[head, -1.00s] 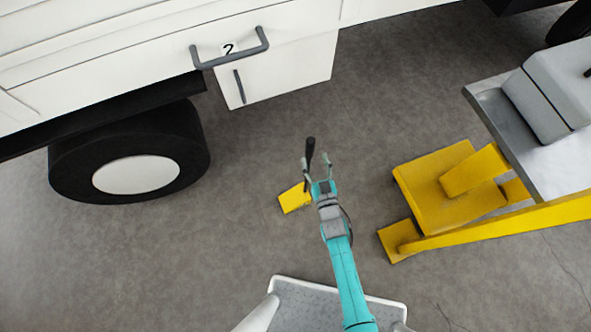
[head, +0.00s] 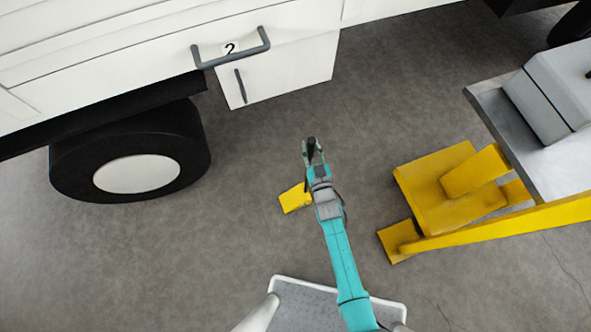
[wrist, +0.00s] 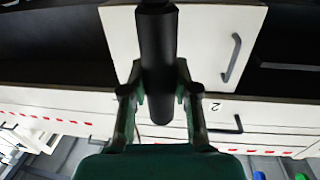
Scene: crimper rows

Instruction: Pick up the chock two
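A yellow chock (head: 293,198) lies on the grey floor between the white truck and my base in the head view. No number shows on it, and my arm hides its right edge. A dark upright handle (head: 311,146) shows at my gripper (head: 312,150); whether it joins the chock is hidden. In the wrist view the handle (wrist: 158,65) is a thick black cylinder between the two fingers of my gripper (wrist: 160,88). The fingers press in on both its sides, so the gripper looks shut on it.
The white truck side has a grey bar handle (head: 232,50) with a label "2" and a black wheel (head: 130,155). To the right stand a yellow stepped frame (head: 435,195) and a grey metal table (head: 560,150). Floor left of the chock is clear.

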